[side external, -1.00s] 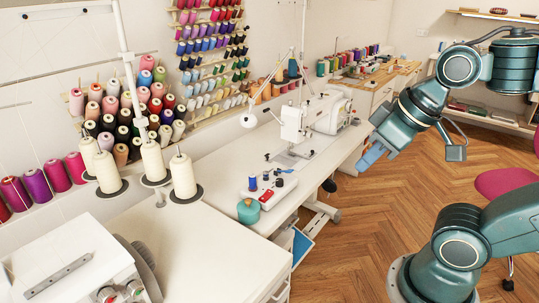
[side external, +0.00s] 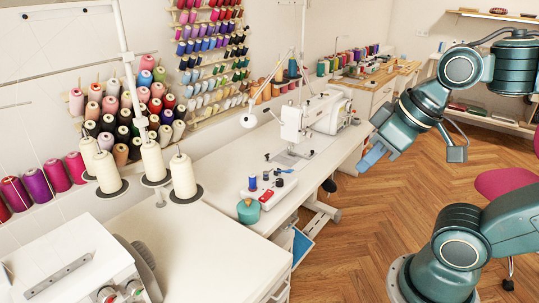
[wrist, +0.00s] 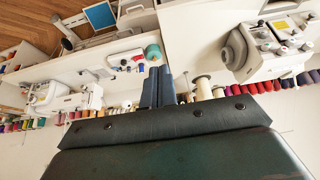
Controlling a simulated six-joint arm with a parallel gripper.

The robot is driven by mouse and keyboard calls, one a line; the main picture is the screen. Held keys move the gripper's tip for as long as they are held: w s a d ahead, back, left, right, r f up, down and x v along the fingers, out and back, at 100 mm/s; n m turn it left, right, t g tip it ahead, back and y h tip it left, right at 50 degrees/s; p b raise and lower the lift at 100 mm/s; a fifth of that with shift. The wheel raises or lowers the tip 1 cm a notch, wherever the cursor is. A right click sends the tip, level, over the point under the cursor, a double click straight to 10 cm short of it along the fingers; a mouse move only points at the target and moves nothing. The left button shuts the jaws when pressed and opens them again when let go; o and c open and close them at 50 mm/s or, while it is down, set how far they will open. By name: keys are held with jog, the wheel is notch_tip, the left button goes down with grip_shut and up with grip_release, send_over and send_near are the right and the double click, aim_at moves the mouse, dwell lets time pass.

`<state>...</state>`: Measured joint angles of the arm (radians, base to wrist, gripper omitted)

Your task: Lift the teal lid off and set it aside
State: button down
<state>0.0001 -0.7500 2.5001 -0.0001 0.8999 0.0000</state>
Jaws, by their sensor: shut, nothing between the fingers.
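A small teal pot with a teal lid (side external: 247,204) stands on the white sewing table near its front edge. The lid appears to sit on the pot. The same teal pot shows in the wrist view (wrist: 153,52), just beyond the fingertips in the picture. My gripper (side external: 368,160) is shut and empty, held up in the air to the right of the table and apart from the pot. In the wrist view its two dark blue fingers (wrist: 159,72) lie close together.
Cream thread cones (side external: 183,176) on stands rise to the left. The white tabletop (side external: 215,243) in front is bare.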

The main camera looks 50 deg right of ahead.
jog(key=c, duration=2.2)
grip_release()
jog(key=shift+c, duration=0.6)
grip_release()
jog(key=shift+w, duration=0.1)
jog(key=m+g, duration=0.6)
jog(key=m, duration=0.3)
send_over(248, 200)
jog(key=shift+f, duration=13.05)
